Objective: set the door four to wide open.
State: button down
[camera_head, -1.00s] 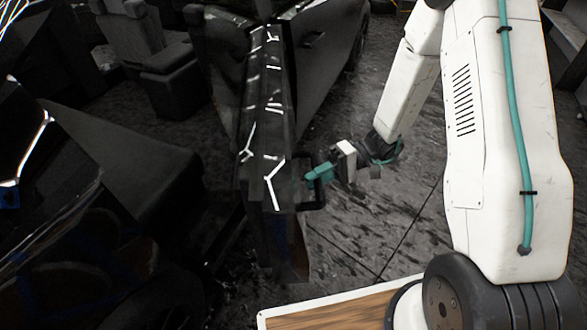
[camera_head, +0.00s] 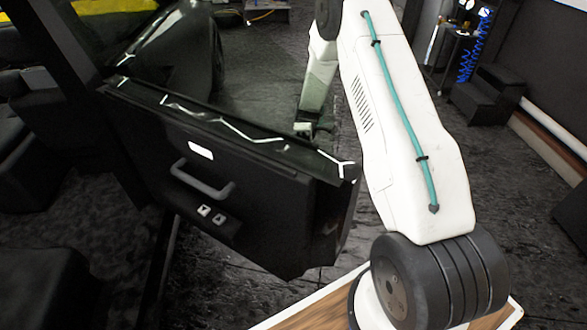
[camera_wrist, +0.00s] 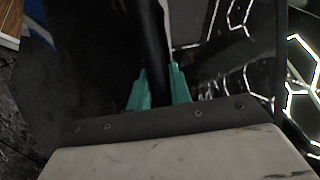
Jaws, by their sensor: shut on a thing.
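The dark car door (camera_head: 265,205) stands swung out from the car body in the head view, its inner panel facing the camera. The panel carries a grey pull handle (camera_head: 203,182) and small switches. In the wrist view my gripper (camera_wrist: 157,88) has its two green fingers on either side of a black bar-shaped outer door handle (camera_wrist: 152,40), and it is shut on it. In the head view the fingers and the outer handle are hidden behind the door; only part of my wrist shows above its top edge.
The car's dark interior and seat (camera_head: 35,280) are at the left. A black stepped block (camera_head: 485,95) is at the upper right. Dark floor is clear beyond the door.

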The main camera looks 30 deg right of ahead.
jog(key=shift+w+d, duration=0.1)
jog(key=shift+w, duration=0.1)
jog(key=c, duration=1.3)
grip_release()
jog(key=shift+w, duration=0.15)
jog(key=v, duration=0.7)
jog(key=shift+w+d, duration=0.25)
jog(key=shift+d, duration=0.05)
